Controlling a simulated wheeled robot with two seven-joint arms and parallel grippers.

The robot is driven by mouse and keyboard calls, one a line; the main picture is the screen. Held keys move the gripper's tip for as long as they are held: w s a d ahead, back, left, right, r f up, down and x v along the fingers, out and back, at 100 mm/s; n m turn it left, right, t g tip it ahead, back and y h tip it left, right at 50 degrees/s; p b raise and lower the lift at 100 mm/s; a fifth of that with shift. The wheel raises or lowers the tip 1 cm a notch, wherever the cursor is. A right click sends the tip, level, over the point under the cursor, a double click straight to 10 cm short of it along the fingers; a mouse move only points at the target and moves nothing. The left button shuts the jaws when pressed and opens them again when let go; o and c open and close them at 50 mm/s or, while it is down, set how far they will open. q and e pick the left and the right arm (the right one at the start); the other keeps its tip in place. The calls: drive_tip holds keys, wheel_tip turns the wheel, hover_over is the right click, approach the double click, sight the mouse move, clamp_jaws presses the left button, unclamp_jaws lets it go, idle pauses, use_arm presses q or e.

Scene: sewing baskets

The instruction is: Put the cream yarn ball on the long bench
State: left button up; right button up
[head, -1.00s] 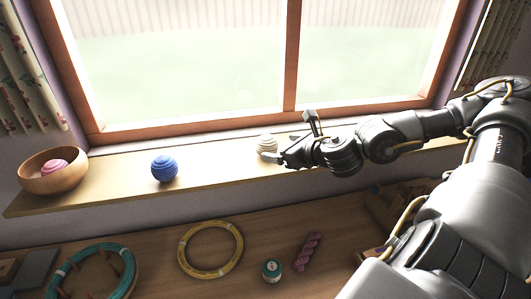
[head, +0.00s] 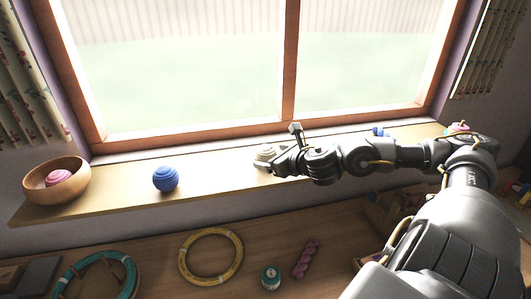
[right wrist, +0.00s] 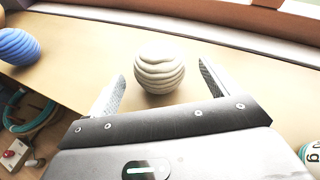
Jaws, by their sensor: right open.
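The cream yarn ball (head: 265,153) rests on the window shelf, partly behind my right gripper (head: 280,150) in the head view. In the right wrist view the cream ball (right wrist: 160,66) sits between and slightly beyond the spread fingertips of the right gripper (right wrist: 162,78). The jaws are open, with visible gaps on both sides of the ball. The long wooden bench (head: 225,261) runs below the shelf. My left gripper is not in view.
On the shelf (head: 118,193) are a blue ball (head: 166,178) and a wooden bowl (head: 70,190) with a pink ball (head: 58,178). The bench holds a yellow hoop (head: 184,263), a teal hoop (head: 128,276), a labelled spool (head: 271,278) and a pink skein (head: 306,258).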

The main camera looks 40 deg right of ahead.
sight(266, 155)
drive_tip(key=x, duration=0.2)
drive_tip(key=shift+w+f+p, duration=0.2)
drive_tip(key=shift+w+p, duration=0.1)
drive_tip(key=shift+w, duration=0.05)
drive_tip(key=shift+w+f, duration=0.3)
drive_tip(key=shift+w, duration=0.2)
drive_tip(key=shift+s, duration=0.1)
drive_tip(key=c, duration=1.2)
drive_tip(key=shift+o, duration=0.2)
drive_tip(key=shift+r+p, duration=1.4)
drive_tip(key=shift+r, duration=3.65)
